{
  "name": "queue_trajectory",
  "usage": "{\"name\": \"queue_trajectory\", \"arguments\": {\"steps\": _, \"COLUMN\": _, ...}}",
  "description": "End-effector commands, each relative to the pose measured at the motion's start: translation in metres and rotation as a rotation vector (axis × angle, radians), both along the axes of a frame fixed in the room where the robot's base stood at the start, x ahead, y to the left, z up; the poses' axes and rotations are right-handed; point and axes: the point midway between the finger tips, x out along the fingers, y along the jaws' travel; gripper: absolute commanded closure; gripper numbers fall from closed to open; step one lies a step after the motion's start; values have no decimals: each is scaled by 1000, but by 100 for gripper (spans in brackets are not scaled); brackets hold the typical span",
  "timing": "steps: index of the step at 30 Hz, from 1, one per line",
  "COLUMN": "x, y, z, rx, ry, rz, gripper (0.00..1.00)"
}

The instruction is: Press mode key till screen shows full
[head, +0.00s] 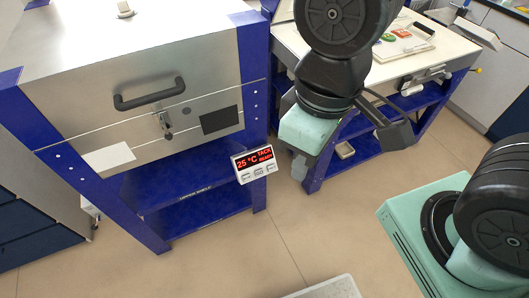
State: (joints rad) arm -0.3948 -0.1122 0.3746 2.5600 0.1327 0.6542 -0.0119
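The small white control box (254,164) is at the front right of the kiln (150,90), tilted in the picture. Its dark screen (254,158) has red text that reads 25 °C, TACK and, smaller, what looks like READY. Below the screen is a row of three small keys (258,173); their labels are too small to read, so I cannot tell which is the mode key. My gripper (299,168) points down, just right of the control box and apart from it in the picture. Its fingers look like one narrow grey piece, and no held object shows.
The kiln's lid is down, with a dark handle (149,94) and latch in front. Its blue stand (190,185) has shelves below. A workbench (440,50) with a white board and coloured pieces stands at the back right.

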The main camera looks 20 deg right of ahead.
Motion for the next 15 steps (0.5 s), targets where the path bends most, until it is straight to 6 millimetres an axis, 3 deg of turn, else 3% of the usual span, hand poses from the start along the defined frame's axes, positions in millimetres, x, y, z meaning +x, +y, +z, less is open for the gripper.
{"name": "queue_trajectory", "arguments": {"steps": 1, "x": 0, "y": 0, "z": 0, "rx": 0, "ry": 0, "rz": 0, "gripper": 92}}
{"name": "queue_trajectory", "arguments": {"steps": 2, "x": 0, "y": 0, "z": 0, "rx": 0, "ry": 0, "rz": 0, "gripper": 100}}
{"name": "queue_trajectory", "arguments": {"steps": 15, "x": 0, "y": 0, "z": 0, "rx": 0, "ry": 0, "rz": 0, "gripper": 100}}
